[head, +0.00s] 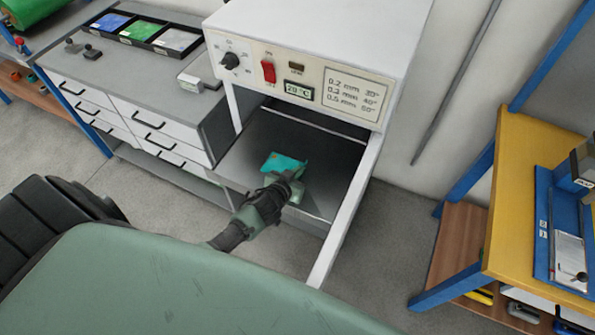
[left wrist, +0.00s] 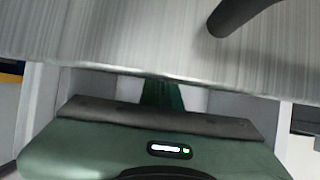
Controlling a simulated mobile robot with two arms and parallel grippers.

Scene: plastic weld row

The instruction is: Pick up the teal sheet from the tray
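The teal sheet (head: 284,162) lies on the dark grey tray (head: 258,135) under the white heating machine, in the head view. My left gripper (head: 290,181) is over the tray at the near edge of the sheet and covers part of it. The fingers are small and dark there, so I cannot tell whether they are open or touch the sheet. The left wrist view shows my green gripper body and a brushed metal surface (left wrist: 120,35), with no clear sight of the sheet. My right gripper is out of view.
The white machine (head: 310,35), with a knob and red switch, stands over the tray, and a white side post (head: 347,210) runs along the tray's right. A grey bench (head: 150,75) with colored bins is at left. A yellow workbench (head: 520,200) is at right.

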